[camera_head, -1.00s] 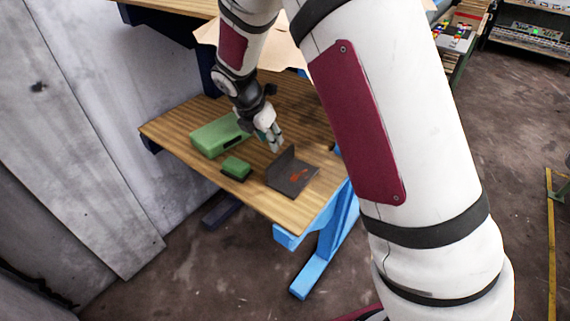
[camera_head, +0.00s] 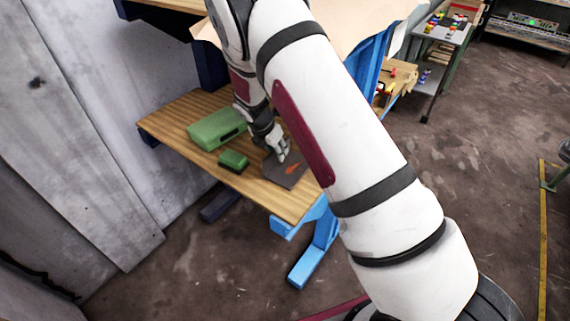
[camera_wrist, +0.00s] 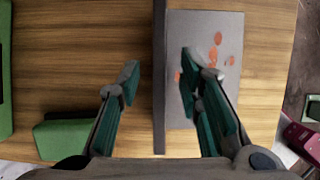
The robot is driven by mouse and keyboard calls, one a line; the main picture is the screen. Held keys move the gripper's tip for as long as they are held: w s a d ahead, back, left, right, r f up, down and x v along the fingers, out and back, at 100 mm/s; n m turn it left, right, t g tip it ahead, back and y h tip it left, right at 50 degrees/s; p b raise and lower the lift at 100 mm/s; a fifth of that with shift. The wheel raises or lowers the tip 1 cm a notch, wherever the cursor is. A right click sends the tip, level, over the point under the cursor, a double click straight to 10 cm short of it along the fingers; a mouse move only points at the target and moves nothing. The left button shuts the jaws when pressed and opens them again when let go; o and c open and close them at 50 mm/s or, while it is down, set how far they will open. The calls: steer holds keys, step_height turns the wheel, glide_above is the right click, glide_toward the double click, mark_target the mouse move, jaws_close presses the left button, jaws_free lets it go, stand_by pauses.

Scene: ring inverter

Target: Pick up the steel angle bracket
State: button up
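The steel angle bracket (camera_head: 285,177) is a dark grey L-shaped plate with orange-red marks, lying on the wooden bench near its front right edge. In the wrist view, its flat leg (camera_wrist: 228,90) lies on the wood to the right, and its upright leg (camera_wrist: 159,60) is seen edge-on as a dark strip. My gripper (camera_head: 282,152) is at the bracket in the head view and partly covers it. In the wrist view my gripper (camera_wrist: 158,82) is open, with one teal-padded finger on each side of the upright leg and a visible gap on both sides.
A long green box (camera_head: 213,129) and a small green block (camera_head: 233,160) lie on the wooden bench (camera_head: 165,122) left of the bracket. The small block also shows in the wrist view (camera_wrist: 62,138). A concrete wall (camera_head: 110,100) stands at the left.

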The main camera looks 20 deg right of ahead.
steer(key=shift+w+d+f, duration=0.15)
steer(key=shift+f, duration=0.3)
jaws_close()
steer(key=shift+w+r, duration=0.1)
steer(key=shift+r, duration=0.05)
steer(key=shift+r, duration=0.15)
